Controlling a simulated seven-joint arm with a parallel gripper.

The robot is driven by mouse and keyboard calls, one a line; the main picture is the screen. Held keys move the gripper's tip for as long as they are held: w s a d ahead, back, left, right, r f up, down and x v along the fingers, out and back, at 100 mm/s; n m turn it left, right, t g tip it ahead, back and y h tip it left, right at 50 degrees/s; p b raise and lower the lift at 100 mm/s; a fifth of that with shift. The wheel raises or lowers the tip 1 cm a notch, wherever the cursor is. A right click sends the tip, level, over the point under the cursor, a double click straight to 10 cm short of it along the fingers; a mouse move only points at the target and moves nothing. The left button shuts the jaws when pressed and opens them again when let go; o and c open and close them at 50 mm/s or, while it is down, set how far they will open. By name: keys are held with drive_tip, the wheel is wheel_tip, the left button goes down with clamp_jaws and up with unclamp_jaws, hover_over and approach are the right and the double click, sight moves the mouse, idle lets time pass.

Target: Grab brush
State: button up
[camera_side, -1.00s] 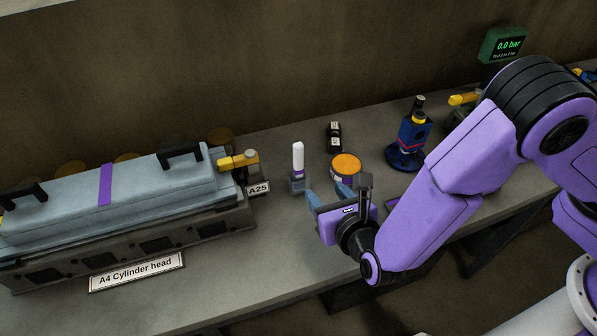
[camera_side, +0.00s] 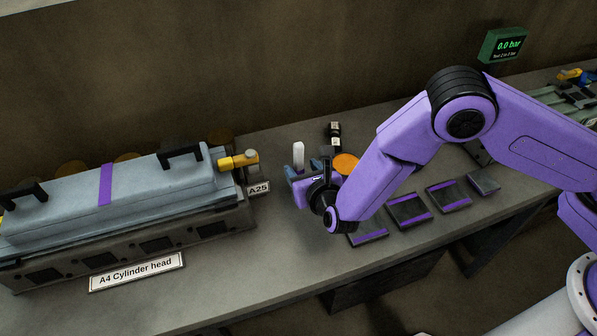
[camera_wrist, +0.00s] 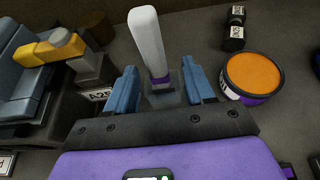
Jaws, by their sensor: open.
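The brush looks to be the upright piece with a white handle (camera_wrist: 147,40) and a purple band, standing in a small grey holder (camera_wrist: 165,97). In the side view its white top (camera_side: 298,153) shows just behind my gripper. My gripper (camera_wrist: 162,88) is open, with one blue finger on each side of the brush's lower part. I see gaps between the fingers and the brush. In the side view my gripper (camera_side: 300,176) covers the holder.
A tin with an orange lid (camera_wrist: 255,73) stands right of my gripper, with a small black labelled bottle (camera_wrist: 234,28) behind it. A yellow-handled valve (camera_side: 238,161) and the A25 tag (camera_side: 258,188) are on the left, beside the cylinder head (camera_side: 130,200). Dark pads (camera_side: 407,211) lie at right.

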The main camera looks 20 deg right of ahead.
sight(300, 168)
drive_tip(key=shift+x, duration=2.35)
drive_tip(key=shift+a, duration=0.1)
clamp_jaws()
